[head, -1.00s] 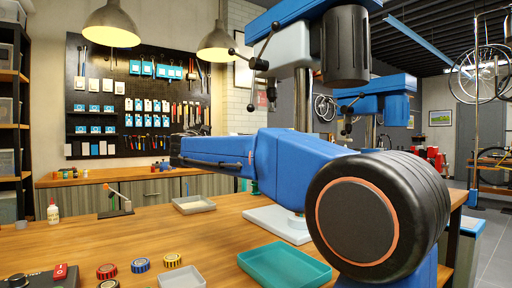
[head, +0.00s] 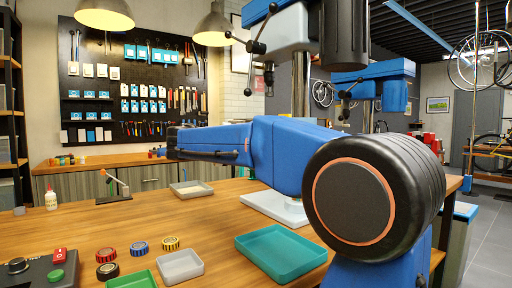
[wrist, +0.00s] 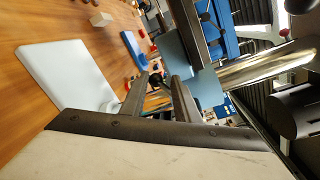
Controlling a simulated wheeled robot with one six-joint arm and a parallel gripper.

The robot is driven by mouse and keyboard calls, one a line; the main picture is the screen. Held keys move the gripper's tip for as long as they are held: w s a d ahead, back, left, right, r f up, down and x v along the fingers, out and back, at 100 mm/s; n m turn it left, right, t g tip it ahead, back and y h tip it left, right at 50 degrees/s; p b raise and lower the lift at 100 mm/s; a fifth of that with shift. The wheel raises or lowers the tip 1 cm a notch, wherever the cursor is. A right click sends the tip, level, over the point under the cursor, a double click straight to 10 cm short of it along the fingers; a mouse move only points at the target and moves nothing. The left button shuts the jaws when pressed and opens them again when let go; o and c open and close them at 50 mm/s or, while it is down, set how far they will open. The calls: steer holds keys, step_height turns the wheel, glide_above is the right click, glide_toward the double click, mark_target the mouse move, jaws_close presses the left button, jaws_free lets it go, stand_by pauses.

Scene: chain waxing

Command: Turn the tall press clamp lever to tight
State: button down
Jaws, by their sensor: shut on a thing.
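The tall press stands at the right of the bench in the head view, with a pale head (head: 276,36), a steel column (head: 300,95) and a white base (head: 272,208). In the wrist view, which is turned on its side, its base (wrist: 68,72) is at the left and a shiny column (wrist: 262,66) at the right. My gripper (wrist: 158,84) has its two dark fingers close around a small black part, which looks like the clamp lever. The fingers hide most of it, so its angle cannot be told. The head view does not clearly show my gripper.
A teal tray (head: 282,254), a grey tray (head: 180,267) and several round tins (head: 140,248) lie on the bench. A control box (head: 40,272) is at front left. A blue press (head: 374,80) stands behind. Bare wood is clear at centre left.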

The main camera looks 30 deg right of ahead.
steer(key=shift+s+f, duration=0.2)
steer(key=shift+f, duration=0.1)
steer(key=c, duration=1.3)
jaws_free()
steer(key=shift+c, duration=0.2)
steer(key=shift+r, duration=0.1)
steer(key=s+a+r, duration=0.1)
steer(key=a, duration=1.6)
steer(key=shift+s+r, duration=0.3)
steer(key=shift+s, duration=0.05)
